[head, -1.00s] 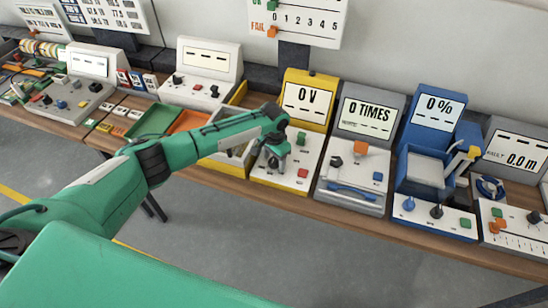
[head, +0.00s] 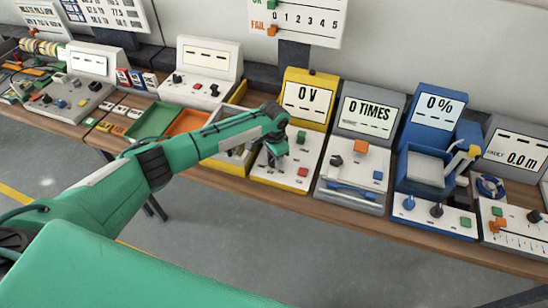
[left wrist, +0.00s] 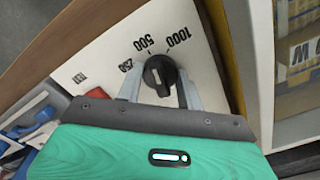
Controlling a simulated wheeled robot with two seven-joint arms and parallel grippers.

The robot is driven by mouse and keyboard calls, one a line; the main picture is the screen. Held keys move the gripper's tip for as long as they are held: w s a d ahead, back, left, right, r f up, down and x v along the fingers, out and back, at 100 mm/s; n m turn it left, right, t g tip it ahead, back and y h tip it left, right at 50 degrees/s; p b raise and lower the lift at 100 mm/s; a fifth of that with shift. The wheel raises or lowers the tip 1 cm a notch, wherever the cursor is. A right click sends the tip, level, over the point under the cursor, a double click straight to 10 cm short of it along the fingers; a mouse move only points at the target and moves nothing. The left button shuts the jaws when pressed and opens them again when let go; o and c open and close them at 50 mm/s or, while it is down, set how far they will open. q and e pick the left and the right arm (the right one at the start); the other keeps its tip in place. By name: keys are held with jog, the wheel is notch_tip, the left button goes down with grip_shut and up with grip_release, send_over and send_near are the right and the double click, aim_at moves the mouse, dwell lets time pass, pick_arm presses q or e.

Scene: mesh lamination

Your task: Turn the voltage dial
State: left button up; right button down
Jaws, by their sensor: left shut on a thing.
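The yellow voltage unit (head: 306,105) has a screen reading 0 V and a white panel sloping toward me. Its black voltage dial (left wrist: 158,75) shows in the left wrist view, with the marks 250, 500 and 1000 around it. The white line on the dial points roughly toward 500. My left gripper (head: 274,161) is down at the left part of this panel, its fingers (left wrist: 160,88) on both sides of the dial, shut on it. In the head view the gripper hides the dial. My right gripper is not in view.
A green button (head: 301,138) and a red button (head: 303,172) sit on the same panel, right of the gripper. A grey counter unit (head: 368,115) stands close on the right. Green and orange trays (head: 153,121) lie to the left, under my arm's side.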

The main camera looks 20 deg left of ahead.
pick_arm(q)
jog(key=m, duration=0.3)
jog(key=shift+m, duration=2.2)
jog(key=shift+r, duration=0.1)
jog(key=o, duration=1)
jog(key=shift+b, duration=0.3)
